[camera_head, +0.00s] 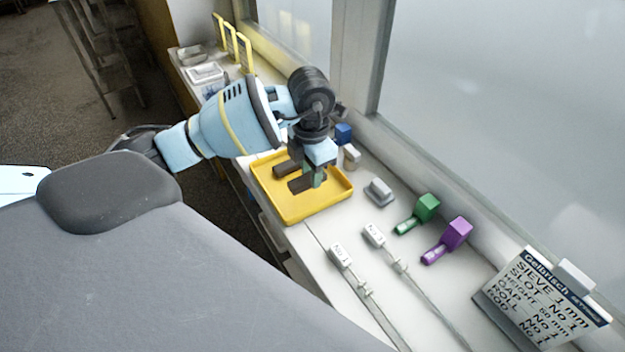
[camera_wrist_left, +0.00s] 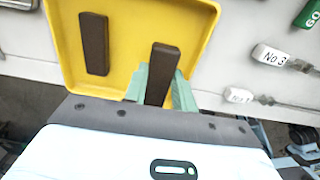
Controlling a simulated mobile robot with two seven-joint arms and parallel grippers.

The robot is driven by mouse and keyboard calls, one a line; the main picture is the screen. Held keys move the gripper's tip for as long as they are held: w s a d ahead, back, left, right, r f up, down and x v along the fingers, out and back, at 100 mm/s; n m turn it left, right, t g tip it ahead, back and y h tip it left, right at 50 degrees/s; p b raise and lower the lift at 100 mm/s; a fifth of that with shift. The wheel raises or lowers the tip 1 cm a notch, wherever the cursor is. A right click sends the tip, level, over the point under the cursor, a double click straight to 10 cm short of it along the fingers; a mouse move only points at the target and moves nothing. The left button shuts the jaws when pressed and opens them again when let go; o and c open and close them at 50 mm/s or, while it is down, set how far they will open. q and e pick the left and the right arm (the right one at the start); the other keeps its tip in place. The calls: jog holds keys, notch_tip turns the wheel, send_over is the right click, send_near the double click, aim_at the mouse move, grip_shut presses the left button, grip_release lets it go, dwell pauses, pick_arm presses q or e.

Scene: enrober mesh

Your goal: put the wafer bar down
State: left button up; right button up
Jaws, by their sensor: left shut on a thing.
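My left gripper (camera_head: 314,180) is shut on a dark brown wafer bar (camera_head: 299,185), over the yellow tray (camera_head: 318,208). In the left wrist view the held bar (camera_wrist_left: 163,70) stands between the pale green fingers of the gripper (camera_wrist_left: 162,88), its far end over the tray floor. I cannot tell whether it touches the tray. A second dark brown bar (camera_wrist_left: 95,45) lies in the tray, apart from the held one and to its left in the wrist view; in the head view this bar (camera_head: 286,168) is partly behind the gripper. My right gripper is not in view.
Right of the tray on the white counter are a grey block (camera_head: 379,191), green (camera_head: 427,207) and purple (camera_head: 457,233) scrapers, and rods with labels No 1 and No 3 (camera_head: 374,235). A sign (camera_head: 545,305) stands at the right. The window wall bounds the counter.

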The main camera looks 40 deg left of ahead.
pick_arm(q)
jog(key=shift+w+f, duration=0.2)
jog(key=shift+w, duration=0.1)
notch_tip(320, 180, down, 2)
jog(key=shift+f, duration=0.55)
jog(key=shift+f, duration=0.15)
jog(key=o, duration=0.8)
jog(key=shift+c, duration=0.2)
jog(key=shift+r, duration=0.25)
notch_tip(320, 180, up, 12)
jog(key=shift+f, duration=0.1)
